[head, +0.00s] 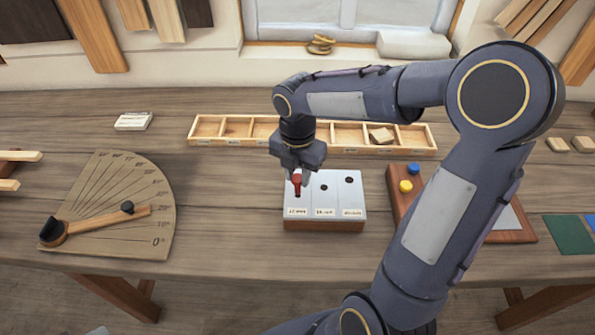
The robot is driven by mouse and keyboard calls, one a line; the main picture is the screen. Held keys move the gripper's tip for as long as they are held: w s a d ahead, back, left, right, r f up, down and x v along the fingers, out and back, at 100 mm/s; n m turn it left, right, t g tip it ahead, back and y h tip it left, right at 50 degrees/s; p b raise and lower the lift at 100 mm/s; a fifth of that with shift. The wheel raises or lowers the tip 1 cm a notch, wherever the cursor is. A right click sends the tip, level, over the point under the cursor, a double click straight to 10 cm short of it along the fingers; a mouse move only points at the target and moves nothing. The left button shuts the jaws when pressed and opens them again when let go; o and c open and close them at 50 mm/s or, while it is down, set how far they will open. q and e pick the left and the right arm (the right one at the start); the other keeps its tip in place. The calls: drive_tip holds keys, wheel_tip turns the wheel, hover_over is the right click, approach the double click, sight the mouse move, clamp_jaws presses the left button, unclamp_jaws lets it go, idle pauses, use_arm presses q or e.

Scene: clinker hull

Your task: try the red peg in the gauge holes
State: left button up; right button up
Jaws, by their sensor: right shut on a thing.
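The gauge block (340,207), a pale plate on a wooden base, sits at the middle of the bench near its front. Two dark holes show in its middle and right sections, with labels along its front edge. The red peg (297,188) is over the block's left section. My right gripper (297,172) is above that section, shut on the red peg. The peg's lower end is at or near the plate's surface. I cannot tell whether it is in a hole. The left section's hole is not visible. My left gripper is not in view.
A long divided wooden tray (235,129) lies behind the block, with a small wooden piece (381,135) in it. A protractor board (125,195) with a wooden arm is at left. A brown board with blue and yellow knobs (406,186) stands right, partly behind my arm.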

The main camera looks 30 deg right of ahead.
drive_tip(key=shift+f, duration=0.25)
drive_tip(key=shift+f, duration=0.2)
drive_tip(key=shift+f+b, duration=0.25)
drive_tip(key=shift+b, duration=0.15)
idle(0.5)
drive_tip(key=shift+r, duration=0.1)
drive_tip(key=shift+r+p, duration=1.65)
drive_tip(key=shift+p, duration=0.05)
